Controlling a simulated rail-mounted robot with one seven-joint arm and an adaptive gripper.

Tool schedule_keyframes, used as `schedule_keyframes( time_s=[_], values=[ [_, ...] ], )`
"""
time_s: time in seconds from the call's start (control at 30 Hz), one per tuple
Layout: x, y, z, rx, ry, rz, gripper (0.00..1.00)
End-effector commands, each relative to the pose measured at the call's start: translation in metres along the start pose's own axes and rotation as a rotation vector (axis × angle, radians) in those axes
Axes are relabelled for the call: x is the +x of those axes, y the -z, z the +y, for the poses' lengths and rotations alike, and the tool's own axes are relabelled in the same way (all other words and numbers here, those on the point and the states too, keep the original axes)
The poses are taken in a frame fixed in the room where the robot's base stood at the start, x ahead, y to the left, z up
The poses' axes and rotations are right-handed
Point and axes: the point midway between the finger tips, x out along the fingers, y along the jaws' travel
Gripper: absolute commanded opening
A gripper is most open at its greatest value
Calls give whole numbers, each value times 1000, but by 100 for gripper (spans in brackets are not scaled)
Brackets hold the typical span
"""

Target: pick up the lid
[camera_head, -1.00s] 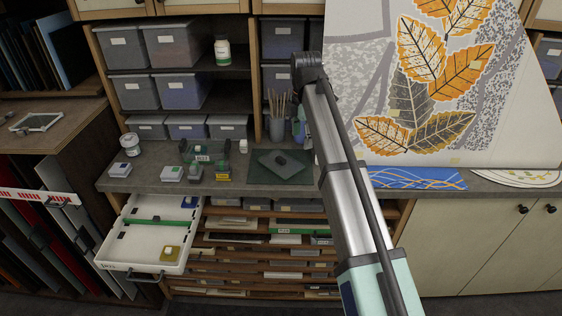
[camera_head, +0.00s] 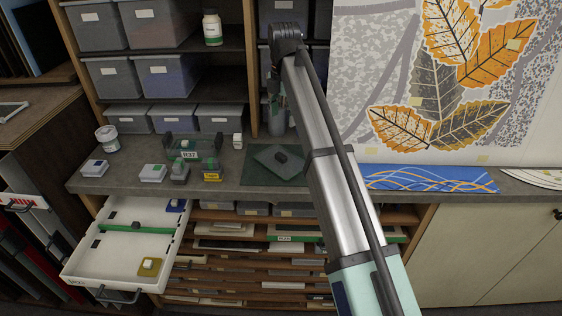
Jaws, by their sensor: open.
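A flat grey square plate with a small dark knob (camera_head: 281,158), which looks like the lid, lies on a dark green mat (camera_head: 252,179) on the counter. My arm rises from the lower right to a dark joint near the top centre.
A cup (camera_head: 277,126) stands behind the mat, close to my arm. Small boxes and a white jar (camera_head: 107,138) are on the counter's left. An open white drawer (camera_head: 100,262) juts out below. A large leaf panel (camera_head: 390,80) stands at right.

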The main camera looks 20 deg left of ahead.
Motion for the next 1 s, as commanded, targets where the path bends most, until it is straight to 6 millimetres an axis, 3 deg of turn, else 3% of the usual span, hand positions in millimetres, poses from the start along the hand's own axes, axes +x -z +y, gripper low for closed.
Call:
schedule_keyframes(
  time_s=[0.4, 0.77, 1.0],
  values=[
    [76, 1, -1, 1, 2, 1, 71],
    [96, 2, 0, 1, 1, 1, 71],
    [121, 9, 2, 1, 2, 1, 71]
  ],
)
